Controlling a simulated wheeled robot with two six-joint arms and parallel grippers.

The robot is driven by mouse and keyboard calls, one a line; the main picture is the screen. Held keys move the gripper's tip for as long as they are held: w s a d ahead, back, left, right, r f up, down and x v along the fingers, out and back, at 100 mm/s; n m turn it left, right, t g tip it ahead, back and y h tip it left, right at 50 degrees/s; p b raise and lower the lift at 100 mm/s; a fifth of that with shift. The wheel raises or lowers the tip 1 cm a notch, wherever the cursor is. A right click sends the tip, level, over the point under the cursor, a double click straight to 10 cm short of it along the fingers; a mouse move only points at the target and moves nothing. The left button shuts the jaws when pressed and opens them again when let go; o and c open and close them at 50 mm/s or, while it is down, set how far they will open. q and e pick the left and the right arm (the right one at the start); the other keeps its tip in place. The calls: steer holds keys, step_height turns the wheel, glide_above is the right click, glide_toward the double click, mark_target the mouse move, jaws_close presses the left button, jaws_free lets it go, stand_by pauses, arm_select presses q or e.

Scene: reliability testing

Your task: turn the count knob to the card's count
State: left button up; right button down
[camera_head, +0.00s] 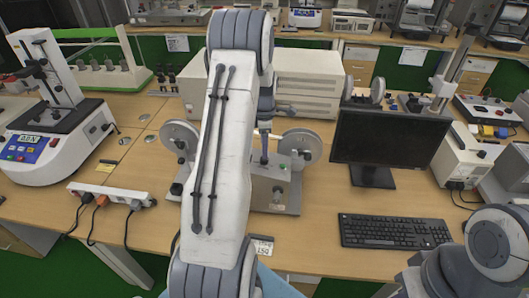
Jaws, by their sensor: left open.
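The test machine (262,188) stands on the bench at centre, a grey box between two pale round discs. A small dark knob (277,192) shows on its front face; I cannot tell whether it is the count knob or read its setting. A small white card (262,246) with dark print lies at the bench's front edge, partly hidden by my left arm; its print is too small to read surely. My left gripper (264,157) is open, pointing down above the machine, apart from the knob as far as I can see. My right gripper is out of view.
My left arm hides the machine's left part. A black monitor (388,138) and keyboard (394,231) stand to the right. A white tester (52,143) and a power strip (110,195) with cables are at left. A beige instrument box (308,82) stands behind.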

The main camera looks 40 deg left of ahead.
mark_target(264, 160)
arm_select(q)
steer(key=shift+w+f+p, duration=0.1)
steer(key=shift+f+p, duration=0.6)
steer(key=shift+f, duration=2)
jaws_close()
